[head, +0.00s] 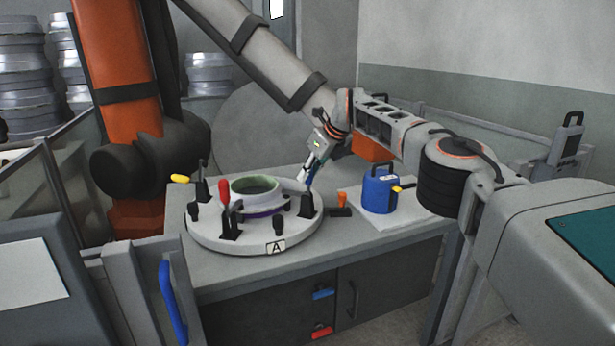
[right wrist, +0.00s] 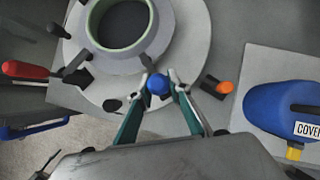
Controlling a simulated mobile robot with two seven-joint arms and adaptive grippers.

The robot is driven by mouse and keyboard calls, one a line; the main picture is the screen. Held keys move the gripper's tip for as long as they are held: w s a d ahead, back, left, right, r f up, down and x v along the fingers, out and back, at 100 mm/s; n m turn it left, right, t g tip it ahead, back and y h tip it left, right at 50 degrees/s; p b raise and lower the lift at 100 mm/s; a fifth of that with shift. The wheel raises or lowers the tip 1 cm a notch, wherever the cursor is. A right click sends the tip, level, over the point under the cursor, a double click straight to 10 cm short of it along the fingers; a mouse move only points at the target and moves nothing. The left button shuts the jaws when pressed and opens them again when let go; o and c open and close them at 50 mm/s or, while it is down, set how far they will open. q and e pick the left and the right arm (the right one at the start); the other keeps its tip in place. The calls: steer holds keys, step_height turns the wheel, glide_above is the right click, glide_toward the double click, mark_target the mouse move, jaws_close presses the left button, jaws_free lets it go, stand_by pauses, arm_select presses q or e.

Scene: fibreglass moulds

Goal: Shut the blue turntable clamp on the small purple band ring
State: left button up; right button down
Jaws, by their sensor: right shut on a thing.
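The ring (head: 256,192) is pale with a green inner rim and sits on the round grey turntable (head: 255,240). A purple band (head: 263,213) shows low on its outside. In the right wrist view the ring (right wrist: 150,42) is at the top and its purple band is not clear. My right gripper (head: 307,178) is at the turntable's right side. Its fingers (right wrist: 159,82) are closed around the blue clamp knob (right wrist: 158,84). In the head view, the fingers mostly hide the blue handle (head: 310,181); a black clamp body (head: 306,206) stands below it. My left gripper is not in view.
A red-handled clamp (head: 224,194) and a yellow-handled clamp (head: 180,178) stand on the turntable's left. An orange-handled piece (head: 342,200) is on the bench just right. A blue canister (head: 379,192) stands farther right on a pale sheet. An orange machine column (head: 120,70) rises behind left.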

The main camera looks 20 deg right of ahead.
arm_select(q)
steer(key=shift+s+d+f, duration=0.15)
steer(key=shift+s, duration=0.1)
arm_select(e)
steer(key=shift+a+f, duration=0.1)
steer(key=shift+f, duration=0.1)
steer(key=c, duration=1.9)
jaws_free()
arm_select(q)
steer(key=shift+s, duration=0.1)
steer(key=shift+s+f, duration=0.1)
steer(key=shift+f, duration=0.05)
arm_select(e)
steer(key=shift+r, duration=0.2)
steer(key=shift+v, duration=0.8)
steer(key=v, duration=1)
steer(key=shift+s, duration=0.15)
